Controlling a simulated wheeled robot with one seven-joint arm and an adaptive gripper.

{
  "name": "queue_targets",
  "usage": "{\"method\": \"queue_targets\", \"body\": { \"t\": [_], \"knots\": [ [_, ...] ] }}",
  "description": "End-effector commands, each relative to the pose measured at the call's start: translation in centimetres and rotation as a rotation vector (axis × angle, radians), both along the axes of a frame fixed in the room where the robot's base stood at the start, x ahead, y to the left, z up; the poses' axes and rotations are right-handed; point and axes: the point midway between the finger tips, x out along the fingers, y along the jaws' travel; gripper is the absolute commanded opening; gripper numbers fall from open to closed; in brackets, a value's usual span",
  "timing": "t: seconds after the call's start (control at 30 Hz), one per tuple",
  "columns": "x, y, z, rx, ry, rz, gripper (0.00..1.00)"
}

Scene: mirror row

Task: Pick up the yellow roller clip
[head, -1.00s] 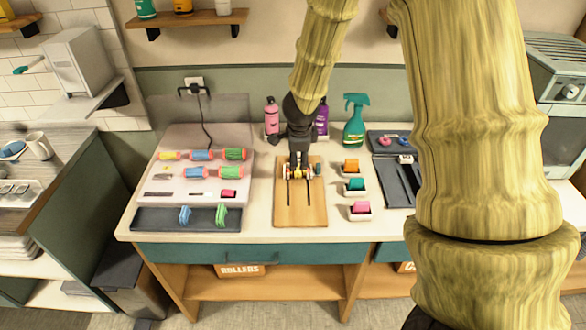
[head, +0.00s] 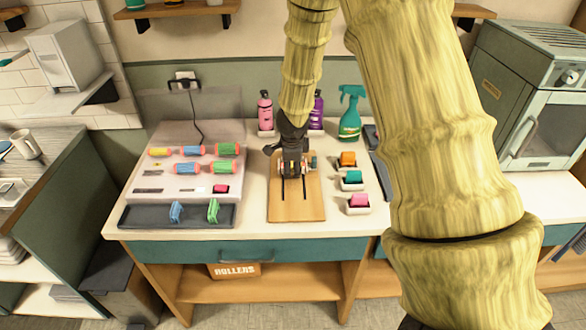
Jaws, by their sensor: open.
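My gripper (head: 291,166) is open over the upper part of a wooden board (head: 298,209) with two dark upright strips. It points down and covers what stands on the board there. Small reddish and teal ends show just right of the gripper. I cannot tell whether my fingers touch anything. A blue clip (head: 176,212) and a green clip (head: 213,210) stand on a dark tray (head: 145,215) at the left.
Several coloured rollers, including a green one (head: 227,150), lie on a pale panel (head: 140,190). Three small white holders with an orange (head: 348,158), a teal (head: 354,176) and a pink piece (head: 360,200) stand right of the board. A pink bottle (head: 265,110) and green spray bottle (head: 350,115) stand behind.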

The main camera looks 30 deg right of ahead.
Motion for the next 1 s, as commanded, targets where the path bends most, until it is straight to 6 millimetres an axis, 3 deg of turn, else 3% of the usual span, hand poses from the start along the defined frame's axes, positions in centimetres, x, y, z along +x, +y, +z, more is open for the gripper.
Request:
{"method": "queue_targets", "body": {
  "t": [0.23, 0.47, 1.0],
  "knots": [
    [0.1, -0.1, -0.1, 0.0, -0.001, 0.0, 0.61],
    [0.1, -0.1, -0.1, 0.0, -0.001, 0.0, 0.21],
    [0.1, -0.1, 0.9, 0.0, -0.001, 0.0, 0.18]
  ]
}}
